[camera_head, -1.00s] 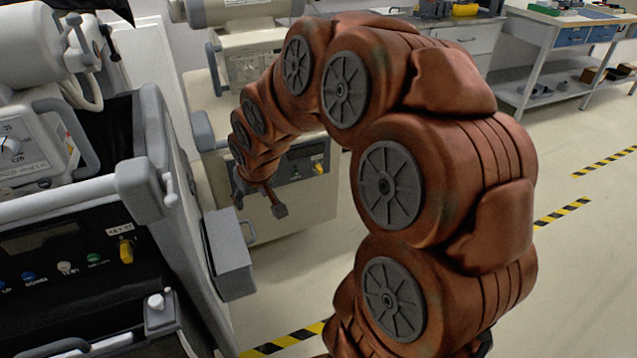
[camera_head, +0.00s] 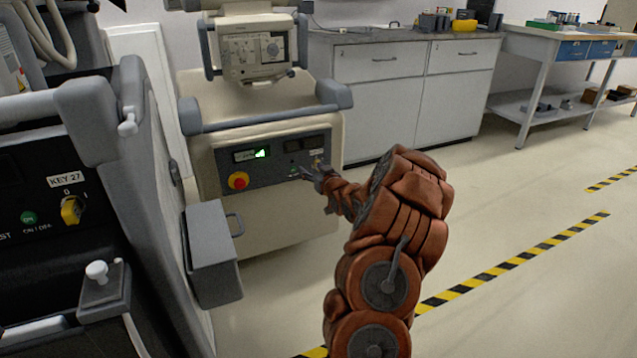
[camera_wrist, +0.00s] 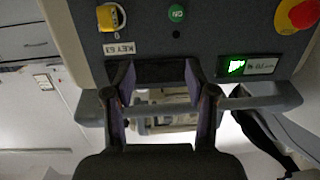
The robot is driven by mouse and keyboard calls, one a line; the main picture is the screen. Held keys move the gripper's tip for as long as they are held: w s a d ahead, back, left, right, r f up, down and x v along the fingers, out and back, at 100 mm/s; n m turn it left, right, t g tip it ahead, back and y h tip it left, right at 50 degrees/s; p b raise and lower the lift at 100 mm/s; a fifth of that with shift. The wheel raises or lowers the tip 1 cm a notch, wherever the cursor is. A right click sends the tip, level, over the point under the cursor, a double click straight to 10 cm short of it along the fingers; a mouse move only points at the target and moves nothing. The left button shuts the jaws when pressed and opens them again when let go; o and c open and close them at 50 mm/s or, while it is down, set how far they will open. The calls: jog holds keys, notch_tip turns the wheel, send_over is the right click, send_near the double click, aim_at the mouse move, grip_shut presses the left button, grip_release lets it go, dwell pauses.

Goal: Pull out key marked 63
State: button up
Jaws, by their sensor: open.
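The yellow key (camera_wrist: 111,17) sits in a switch on the dark control panel, beside a white label (camera_wrist: 119,49) reading KEY 63, at the upper left of the upside-down wrist view. In the head view, the key (camera_head: 318,164) is small, on the right part of the cream cart's (camera_head: 285,235) panel. My gripper (camera_head: 313,174) is in front of that panel, just below the key in the picture. In the wrist view, my gripper's fingers (camera_wrist: 158,78) are spread apart with nothing between them, and the key is off to their left.
The same panel has a red knob on yellow (camera_head: 238,181), a green button (camera_wrist: 177,13) and a lit display (camera_head: 258,154). A nearer cart at left carries a similar yellow key (camera_head: 72,209) labelled KEY 27. A grey box (camera_head: 213,255) juts from its side. The floor at right is clear.

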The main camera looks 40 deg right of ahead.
jog(key=s+d+f+t+h+b, duration=0.1)
jog(key=s+d+f+b, duration=0.1)
jog(key=d+f, duration=0.3)
jog(key=shift+s+d+f, duration=0.15)
jog(key=shift+s+d, duration=0.05)
jog(key=shift+s, duration=0.5)
jog(key=shift+r+p+x, duration=0.15)
jog(key=shift+p+x, duration=0.1)
jog(key=shift+x, duration=2)
jog(key=shift+r+p+x, duration=0.15)
jog(key=shift+p+x, duration=0.1)
jog(key=shift+x, duration=2)
jog(key=shift+p, duration=0.85)
grip_shut()
